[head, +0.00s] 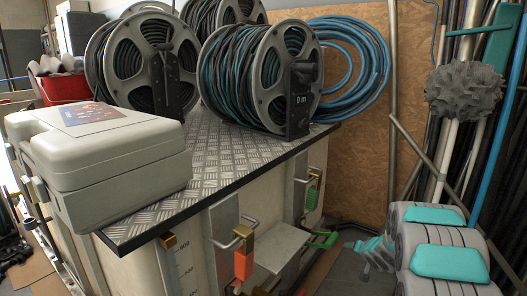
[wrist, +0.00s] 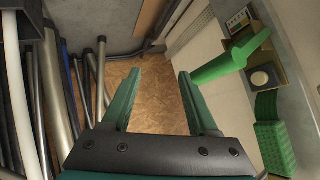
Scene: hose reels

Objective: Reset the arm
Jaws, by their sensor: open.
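My gripper (wrist: 160,74) is open in the wrist view, its two green fingers apart with nothing between them. Beyond the fingers are brown board and some pipes. A bright green lever (wrist: 228,62) is just to the right of the right finger; I cannot tell whether they touch. In the head view my gripper (head: 368,246) is low, right of the cabinet front, close to a green handle (head: 322,240). My white and teal arm fills the lower right corner.
Several hose reels (head: 262,75) and a grey case (head: 98,150) sit on a checker-plate top (head: 225,160). An orange-handled valve (head: 244,262) and metal brackets stick out of the cabinet front. Pipes lean at the right wall. A blue hose coil (head: 365,65) hangs on the board.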

